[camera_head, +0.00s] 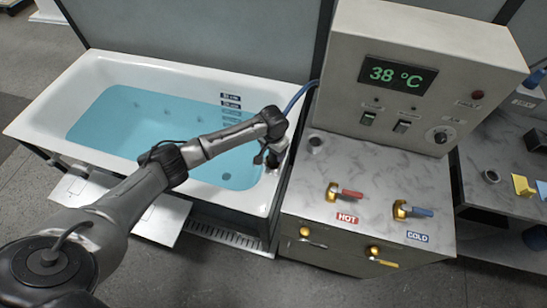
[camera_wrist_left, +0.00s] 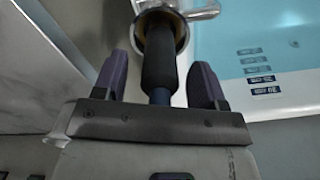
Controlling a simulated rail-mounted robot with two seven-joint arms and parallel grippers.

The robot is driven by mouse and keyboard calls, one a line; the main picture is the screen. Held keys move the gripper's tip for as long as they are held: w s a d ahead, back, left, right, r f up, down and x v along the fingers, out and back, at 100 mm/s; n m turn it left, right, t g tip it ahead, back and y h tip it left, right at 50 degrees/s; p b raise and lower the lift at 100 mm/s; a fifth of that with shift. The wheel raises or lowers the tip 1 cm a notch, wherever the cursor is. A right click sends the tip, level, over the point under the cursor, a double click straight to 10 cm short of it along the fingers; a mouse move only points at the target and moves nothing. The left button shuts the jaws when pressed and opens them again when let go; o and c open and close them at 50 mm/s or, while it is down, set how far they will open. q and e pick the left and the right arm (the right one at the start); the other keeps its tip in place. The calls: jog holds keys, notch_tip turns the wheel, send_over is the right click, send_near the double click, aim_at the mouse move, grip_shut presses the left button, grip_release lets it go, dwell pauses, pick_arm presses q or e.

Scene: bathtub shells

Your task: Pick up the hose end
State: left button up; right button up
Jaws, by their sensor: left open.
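My left gripper (camera_head: 272,156) is over the right rim of the bathtub, pointing down, and hides most of the hose end in the head view. In the left wrist view, the gripper (camera_wrist_left: 158,82) is open, with one dark finger on each side of the hose end (camera_wrist_left: 160,58). The blue hose (camera_head: 299,94) arches toward the control cabinet in the head view.
The white bathtub (camera_head: 80,68) holds blue water, with depth labels (camera_head: 231,103) on its wall. To its right stands a cabinet (camera_head: 345,90) reading 38 °C. A red hot valve (camera_head: 345,193) and a blue cold valve (camera_head: 412,210) are on its marbled top.

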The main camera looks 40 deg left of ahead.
pick_arm(q)
jog(key=shift+f, duration=0.25)
jog(key=c, duration=1.1)
